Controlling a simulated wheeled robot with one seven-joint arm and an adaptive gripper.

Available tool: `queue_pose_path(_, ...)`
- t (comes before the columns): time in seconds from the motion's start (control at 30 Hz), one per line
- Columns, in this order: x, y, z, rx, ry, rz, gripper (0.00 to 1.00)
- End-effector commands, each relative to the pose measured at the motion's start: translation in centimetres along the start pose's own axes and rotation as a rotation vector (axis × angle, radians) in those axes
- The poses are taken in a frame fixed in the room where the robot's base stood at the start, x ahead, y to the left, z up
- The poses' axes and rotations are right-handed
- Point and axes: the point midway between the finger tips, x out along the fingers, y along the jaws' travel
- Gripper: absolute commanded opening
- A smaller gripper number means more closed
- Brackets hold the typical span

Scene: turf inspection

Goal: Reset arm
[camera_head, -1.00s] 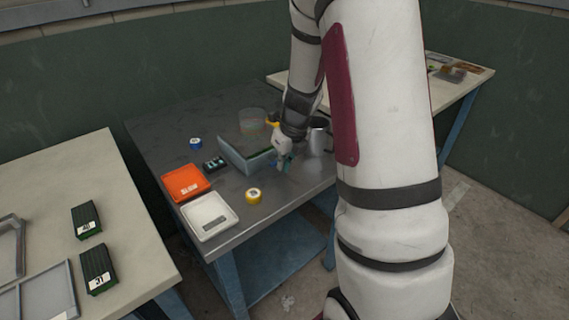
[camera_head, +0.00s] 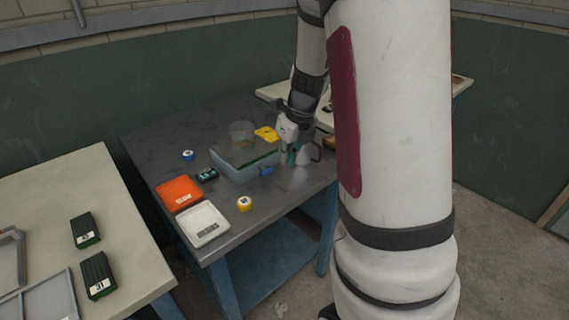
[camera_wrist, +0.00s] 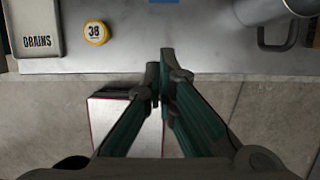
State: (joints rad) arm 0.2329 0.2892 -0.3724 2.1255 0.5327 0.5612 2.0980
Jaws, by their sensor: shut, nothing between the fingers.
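My gripper (camera_wrist: 160,78) is shut and empty, its two dark green fingers together in the wrist view. There it points at the front edge of the grey metal table (camera_wrist: 150,62), with floor below. In the head view my gripper (camera_head: 290,158) hangs over the right part of that table, to the right of a clear box with green contents (camera_head: 245,165). A metal mug (camera_wrist: 262,14) is at the top right of the wrist view. In the head view it is partly hidden behind my gripper.
An orange tray (camera_head: 180,194), a white tray (camera_head: 203,224) and a yellow tape roll (camera_head: 244,204) lie on the metal table's left and front. A pale table (camera_head: 50,190) with dark boxes stands left. Another pale table (camera_head: 275,90) is behind my arm.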

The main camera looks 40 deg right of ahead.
Motion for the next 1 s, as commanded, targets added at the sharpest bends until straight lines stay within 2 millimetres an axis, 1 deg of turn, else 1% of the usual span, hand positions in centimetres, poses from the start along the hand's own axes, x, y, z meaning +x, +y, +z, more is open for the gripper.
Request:
queue_pose_path(0.1, -0.6, 0.0, 0.0, 0.001, 0.000, 0.001, 0.00)
queue_pose_path(0.33, -0.7, 0.1, 0.0, -0.003, 0.000, 0.002, 0.00)
queue_pose_path(0.4, -1.3, 0.8, 0.1, -0.055, -0.007, 0.009, 0.00)
queue_pose_path(0.47, -2.2, 1.9, 0.2, -0.148, -0.017, 0.019, 0.00)
queue_pose_path(0.57, -4.8, 5.0, 0.2, -0.405, -0.043, 0.046, 0.00)
queue_pose_path(0.63, -6.9, 7.6, -0.2, -0.642, -0.065, 0.062, 0.00)
queue_pose_path(0.67, -7.8, 8.7, -0.6, -0.749, -0.075, 0.066, 0.00)
queue_pose_path(0.7, -9.0, 10.1, -1.0, -0.893, -0.087, 0.070, 0.00)
queue_pose_path(0.77, -10.7, 12.1, -2.0, -1.109, -0.104, 0.071, 0.00)
queue_pose_path(0.8, -11.8, 13.4, -2.7, -1.252, -0.114, 0.070, 0.00)
queue_pose_path(0.87, -13.2, 15.1, -3.9, -1.466, -0.126, 0.062, 0.00)
queue_pose_path(0.9, -14.2, 16.1, -4.8, -1.611, -0.132, 0.053, 0.00)
queue_pose_path(0.97, -15.5, 17.5, -6.3, -1.825, -0.137, 0.037, 0.00)
queue_pose_path(1.0, -16.2, 18.4, -7.3, -1.967, -0.136, 0.026, 0.00)
